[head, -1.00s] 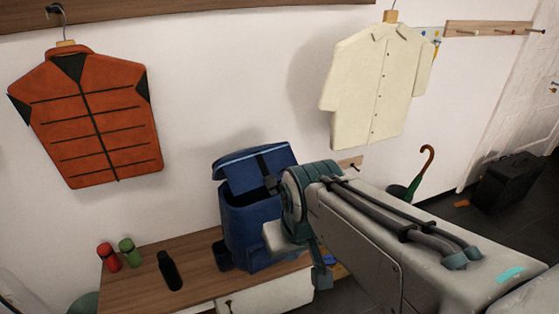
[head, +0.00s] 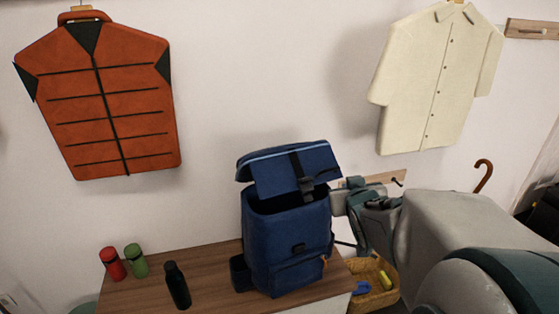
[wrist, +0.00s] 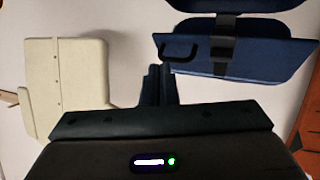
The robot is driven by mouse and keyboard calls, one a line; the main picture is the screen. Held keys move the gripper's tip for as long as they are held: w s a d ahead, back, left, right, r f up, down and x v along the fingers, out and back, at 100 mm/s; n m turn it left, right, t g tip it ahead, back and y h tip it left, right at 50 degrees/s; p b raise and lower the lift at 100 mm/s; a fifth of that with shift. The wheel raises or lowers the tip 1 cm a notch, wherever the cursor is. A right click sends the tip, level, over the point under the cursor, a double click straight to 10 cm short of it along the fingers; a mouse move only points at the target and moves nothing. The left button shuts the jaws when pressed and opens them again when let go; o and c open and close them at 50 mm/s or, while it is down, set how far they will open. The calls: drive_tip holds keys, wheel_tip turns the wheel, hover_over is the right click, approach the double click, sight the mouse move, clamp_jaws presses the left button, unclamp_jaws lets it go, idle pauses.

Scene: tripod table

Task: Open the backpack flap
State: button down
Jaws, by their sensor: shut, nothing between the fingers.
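The blue backpack (head: 288,240) stands upright on the wooden bench. Its flap (head: 275,175) is raised above the dark opening, with a black strap and buckle (head: 306,184) on it. In the wrist view the flap (wrist: 270,62) fills the upper right, with the strap and buckle (wrist: 222,46) across it and a dark loop beside them. My gripper (wrist: 158,72) is shut and empty, its dark fingers at the picture's middle, left of the flap. In the head view my arm reaches in to the right of the backpack; I cannot tell if the fingers touch it.
A black bottle (head: 176,286), a green bottle (head: 137,261) and a red bottle (head: 112,264) stand on the bench (head: 212,272) left of the backpack. A wicker basket (head: 378,297) is at its right. An orange vest (head: 105,110) and a cream shirt (head: 430,85) hang on the wall.

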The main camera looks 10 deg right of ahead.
sight(332, 169)
drive_tip(key=s+d+f+n+t+y+b, duration=0.35)
drive_tip(key=f+t+y+b, duration=0.55)
drive_tip(key=b, duration=0.6)
drive_tip(key=shift+t+h, duration=0.4)
drive_tip(key=shift+h, duration=0.3)
drive_tip(key=p+x, duration=0.8)
drive_tip(key=x, duration=0.6)
drive_tip(key=shift+w+r+p, duration=0.1)
drive_tip(key=shift+r+p, duration=0.45)
drive_tip(key=shift+p, duration=0.1)
